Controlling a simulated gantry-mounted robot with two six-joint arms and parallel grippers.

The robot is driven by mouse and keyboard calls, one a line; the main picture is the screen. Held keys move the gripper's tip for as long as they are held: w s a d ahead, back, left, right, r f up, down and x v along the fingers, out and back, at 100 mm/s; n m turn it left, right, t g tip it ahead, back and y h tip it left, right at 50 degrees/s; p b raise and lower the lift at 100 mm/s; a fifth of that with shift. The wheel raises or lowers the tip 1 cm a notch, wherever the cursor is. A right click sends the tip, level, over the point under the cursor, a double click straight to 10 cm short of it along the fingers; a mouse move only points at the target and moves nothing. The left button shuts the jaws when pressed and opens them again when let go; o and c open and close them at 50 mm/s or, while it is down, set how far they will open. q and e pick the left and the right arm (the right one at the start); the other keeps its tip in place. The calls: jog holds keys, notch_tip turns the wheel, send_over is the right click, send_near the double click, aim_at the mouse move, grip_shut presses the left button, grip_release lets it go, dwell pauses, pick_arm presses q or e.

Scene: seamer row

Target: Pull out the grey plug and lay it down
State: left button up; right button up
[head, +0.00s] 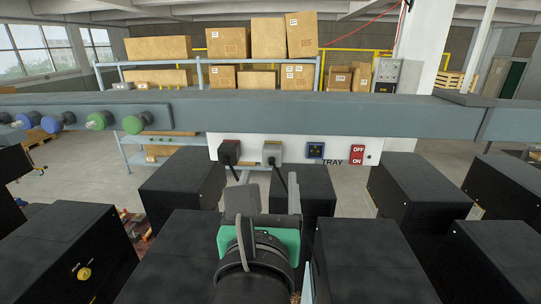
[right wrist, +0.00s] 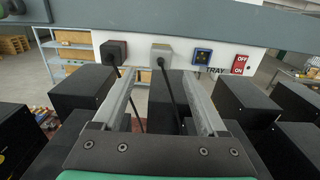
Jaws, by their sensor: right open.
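The grey plug (head: 272,153) sits in the white socket panel (head: 197,148) on the grey beam, with its dark cable hanging down. In the right wrist view the grey plug (right wrist: 161,55) is straight ahead, between and beyond the fingers. My right gripper (head: 265,200) is open and empty, below and in front of the plug, not touching it. In the right wrist view its fingers (right wrist: 162,78) stand apart, with the cable showing between them. A black plug (head: 229,152) sits to the left of the grey one. I cannot make out my left gripper.
A blue socket (head: 315,150) and a red OFF/ON switch (head: 357,155) are right of the plugs. Black boxes (head: 182,180) stand close around my right arm. Green and blue knobs (head: 134,123) line the beam (head: 300,113) at left. Shelves with cartons are behind.

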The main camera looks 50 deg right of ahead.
aim_at(271, 160)
jog(key=x, duration=0.9)
dwell(0.8)
grip_shut()
jog(key=shift+a, duration=0.1)
dwell(0.4)
jog(key=shift+v, duration=3)
